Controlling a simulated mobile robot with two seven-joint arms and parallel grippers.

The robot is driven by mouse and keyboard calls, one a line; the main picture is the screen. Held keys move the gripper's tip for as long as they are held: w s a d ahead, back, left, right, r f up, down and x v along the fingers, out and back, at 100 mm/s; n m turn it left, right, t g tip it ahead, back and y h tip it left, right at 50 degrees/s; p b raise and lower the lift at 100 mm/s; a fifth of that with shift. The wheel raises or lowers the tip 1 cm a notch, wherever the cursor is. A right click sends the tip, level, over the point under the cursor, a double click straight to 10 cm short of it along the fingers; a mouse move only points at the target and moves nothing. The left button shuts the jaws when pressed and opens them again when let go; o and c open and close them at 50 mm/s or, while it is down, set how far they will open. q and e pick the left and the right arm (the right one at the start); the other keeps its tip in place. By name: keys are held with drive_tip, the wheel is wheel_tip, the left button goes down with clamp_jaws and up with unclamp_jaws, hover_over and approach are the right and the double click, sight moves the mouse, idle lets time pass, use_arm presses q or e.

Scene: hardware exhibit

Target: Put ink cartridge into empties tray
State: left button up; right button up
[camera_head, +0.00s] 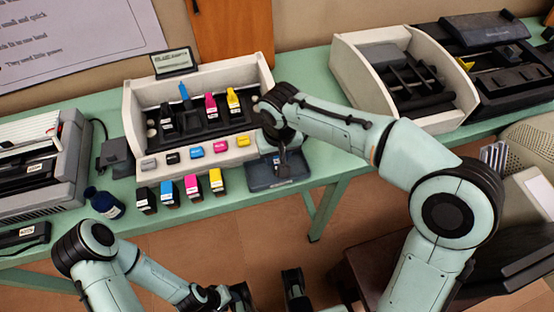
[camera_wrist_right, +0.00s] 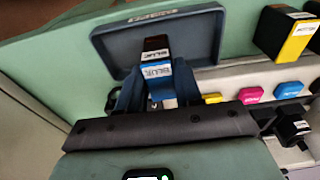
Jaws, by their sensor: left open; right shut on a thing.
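My right gripper (camera_head: 281,160) is shut on an ink cartridge (camera_wrist_right: 157,72) with a blue face, a black end and labels reading BLUE. The empties tray (camera_head: 262,183) is a shallow dark blue-grey tray on the green bench. In the right wrist view the cartridge lies over the tray (camera_wrist_right: 110,42), between the fingers; I cannot tell whether it touches the tray floor. In the head view the gripper and wrist mostly hide the cartridge. My left gripper (camera_head: 268,291) is open and empty at the bottom, off the bench.
The white printer (camera_head: 133,115) holds black, magenta and yellow cartridges, with a raised blue piece (camera_head: 184,91) between. Several cartridges (camera_head: 193,188) stand in front, left of the tray. Another open printer (camera_head: 349,72) is at right.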

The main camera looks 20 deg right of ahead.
sight(279, 161)
drive_tip(key=shift+f, duration=1.25)
drive_tip(key=shift+f+b, duration=0.15)
drive_tip(key=shift+b, duration=0.15)
drive_tip(key=o, duration=1)
drive_tip(key=r+p, duration=0.1)
drive_tip(key=r, duration=0.3)
drive_tip(key=s+r, duration=0.1)
drive_tip(key=r, duration=0.3)
drive_tip(key=r+p, duration=0.1)
drive_tip(key=r, duration=0.3)
drive_tip(key=shift+s+r+p, duration=0.15)
drive_tip(key=shift+s+p, duration=0.1)
drive_tip(key=shift+p, duration=0.1)
